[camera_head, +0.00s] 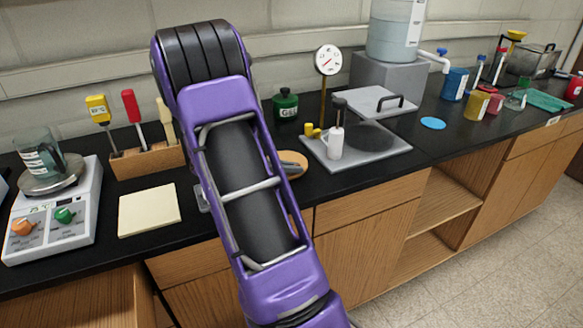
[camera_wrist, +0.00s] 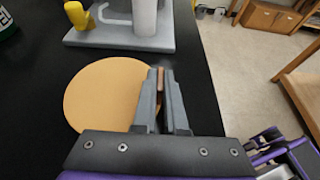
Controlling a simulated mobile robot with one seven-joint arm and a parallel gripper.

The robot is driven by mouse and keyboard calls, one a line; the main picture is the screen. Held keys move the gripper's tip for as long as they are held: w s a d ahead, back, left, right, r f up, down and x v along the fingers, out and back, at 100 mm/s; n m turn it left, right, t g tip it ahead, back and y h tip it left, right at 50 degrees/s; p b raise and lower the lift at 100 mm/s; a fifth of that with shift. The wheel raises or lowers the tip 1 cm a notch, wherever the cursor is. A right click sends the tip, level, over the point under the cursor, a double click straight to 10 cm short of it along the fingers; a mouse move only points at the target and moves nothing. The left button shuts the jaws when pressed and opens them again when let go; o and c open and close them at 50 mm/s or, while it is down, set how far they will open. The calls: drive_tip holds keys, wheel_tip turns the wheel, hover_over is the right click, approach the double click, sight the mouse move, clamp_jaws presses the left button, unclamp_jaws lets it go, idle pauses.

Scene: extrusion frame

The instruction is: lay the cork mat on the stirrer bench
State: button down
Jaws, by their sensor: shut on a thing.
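The cork mat (camera_wrist: 104,92) is a flat, round tan disc in the wrist view, over the black top. My gripper (camera_wrist: 161,75) is shut on its right edge. I cannot tell whether the mat touches the top or hangs just above it. In the head view a part of the mat (camera_head: 293,157) shows beside my purple arm, which hides the rest and my gripper. The stirrer bench (camera_head: 105,222) is the long black worktop over wooden cabinets. A white stirrer-like device (camera_head: 55,215) with orange and green knobs and a beaker stands at its left.
A pale square pad (camera_head: 149,210), a tool block (camera_head: 148,160) and a green bottle (camera_head: 286,103) stand nearby. Bare black top surrounds the pad.

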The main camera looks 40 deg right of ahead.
drive_tip(key=shift+f, duration=0.1)
drive_tip(key=shift+f, duration=0.15)
drive_tip(key=c, duration=1)
unclamp_jaws()
drive_tip(key=shift+r, duration=0.25)
drive_tip(key=v, duration=1.2)
drive_tip(key=shift+r, duration=0.1)
